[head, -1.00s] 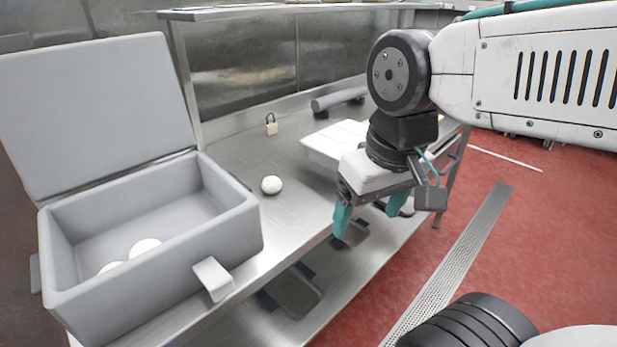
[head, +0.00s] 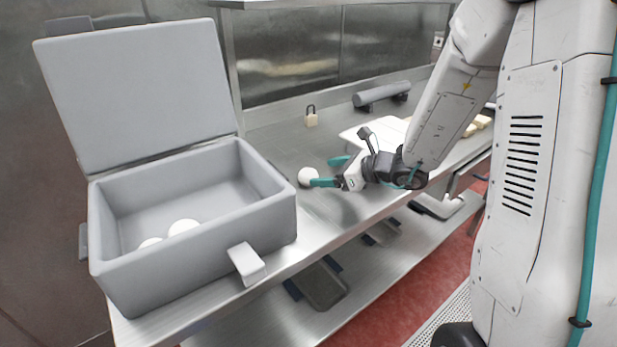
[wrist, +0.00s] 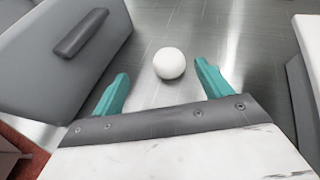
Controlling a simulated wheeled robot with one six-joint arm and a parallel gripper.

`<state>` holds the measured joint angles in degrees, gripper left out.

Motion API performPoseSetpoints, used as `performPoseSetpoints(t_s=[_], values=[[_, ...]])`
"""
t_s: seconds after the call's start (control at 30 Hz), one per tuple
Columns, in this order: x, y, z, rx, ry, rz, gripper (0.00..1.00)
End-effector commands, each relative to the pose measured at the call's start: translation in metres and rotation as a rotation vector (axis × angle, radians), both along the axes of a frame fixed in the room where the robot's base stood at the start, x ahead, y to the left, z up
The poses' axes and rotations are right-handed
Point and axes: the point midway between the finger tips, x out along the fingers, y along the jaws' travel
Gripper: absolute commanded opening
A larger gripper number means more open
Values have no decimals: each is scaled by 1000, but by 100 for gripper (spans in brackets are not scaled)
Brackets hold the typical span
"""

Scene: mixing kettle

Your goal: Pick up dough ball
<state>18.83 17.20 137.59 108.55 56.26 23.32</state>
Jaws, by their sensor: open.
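A white dough ball (head: 308,177) rests on the steel table just right of the grey box. In the wrist view the dough ball (wrist: 169,63) lies ahead of and between the two teal fingers, slightly beyond their tips. My gripper (head: 326,171) is open and low over the table, its fingers pointing left at the ball. In the wrist view my gripper (wrist: 160,80) holds nothing. Two more white balls (head: 183,227) lie inside the open grey box (head: 275,222).
The box's lid (head: 140,90) stands raised at the back. A white board (head: 365,131) lies behind my gripper. The table's front edge is close below my gripper.

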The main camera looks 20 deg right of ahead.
Motion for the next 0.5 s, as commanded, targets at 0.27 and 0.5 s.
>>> performPoseSetpoints(t_s=[0.27,0.5], values=[[21,2,-18,41,24,-62,77],[42,21,-33,41,24,-60,77]])
